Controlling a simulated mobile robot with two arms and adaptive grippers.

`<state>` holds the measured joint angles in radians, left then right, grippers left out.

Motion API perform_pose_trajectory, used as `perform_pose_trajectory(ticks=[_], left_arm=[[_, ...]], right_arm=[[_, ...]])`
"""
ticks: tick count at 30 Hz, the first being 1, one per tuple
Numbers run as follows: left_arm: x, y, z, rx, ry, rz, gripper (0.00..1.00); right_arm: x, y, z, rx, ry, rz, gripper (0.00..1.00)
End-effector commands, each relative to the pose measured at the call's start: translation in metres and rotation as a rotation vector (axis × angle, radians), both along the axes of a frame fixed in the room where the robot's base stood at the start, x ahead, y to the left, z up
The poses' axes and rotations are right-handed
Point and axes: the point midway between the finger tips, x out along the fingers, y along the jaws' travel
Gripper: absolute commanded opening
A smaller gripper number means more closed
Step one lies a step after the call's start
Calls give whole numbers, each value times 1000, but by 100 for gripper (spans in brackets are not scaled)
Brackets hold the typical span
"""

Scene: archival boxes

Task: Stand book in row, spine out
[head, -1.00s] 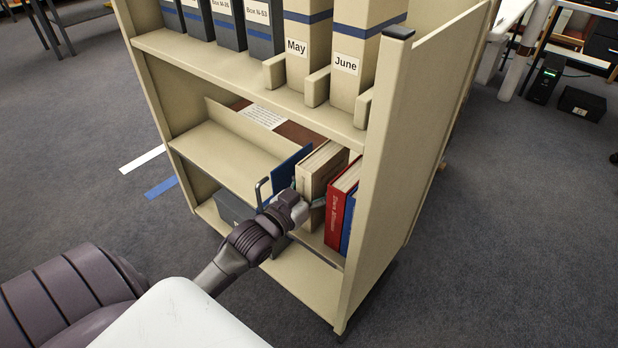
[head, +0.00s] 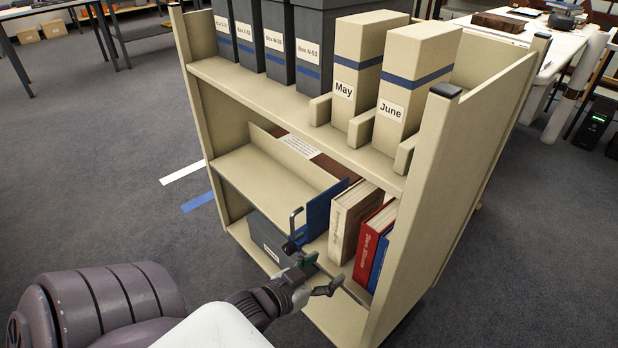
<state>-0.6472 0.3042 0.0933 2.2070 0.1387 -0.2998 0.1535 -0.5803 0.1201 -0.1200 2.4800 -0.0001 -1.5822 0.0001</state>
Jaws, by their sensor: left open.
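A cream book (head: 352,222) stands upright on the cart's middle shelf, its lettered spine facing out. To its right stand a red book (head: 371,244) and a blue book (head: 381,262), also upright. A dark blue plate (head: 322,211), perhaps a bookend, stands just left of the cream book. My left gripper (head: 318,273) is open and empty in front of the shelf, below and apart from the cream book's spine. My right gripper is not in view.
The beige cart (head: 270,183) holds dark archival boxes (head: 310,50) and the May (head: 358,65) and June (head: 405,85) boxes on top. A dark grey box (head: 270,238) sits on the lower shelf. The cart's right side panel (head: 440,170) stands close to the books.

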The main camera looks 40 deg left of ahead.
Motion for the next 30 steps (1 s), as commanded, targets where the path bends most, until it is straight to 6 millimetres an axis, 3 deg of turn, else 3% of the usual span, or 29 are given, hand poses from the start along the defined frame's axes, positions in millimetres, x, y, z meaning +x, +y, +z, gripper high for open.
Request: perform_pose_trajectory(ticks=[6,12,15,20,30], left_arm=[[-46,-47,-44,57,456,-15,70],[-103,-73,-56,104,787,-52,70],[-123,-79,-55,118,883,-66,70],[-135,-82,-54,127,943,-75,70],[-135,-81,-55,127,944,-74,70]], right_arm=[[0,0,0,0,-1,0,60],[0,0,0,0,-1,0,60],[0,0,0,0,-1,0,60],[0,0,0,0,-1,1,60],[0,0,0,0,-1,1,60]])
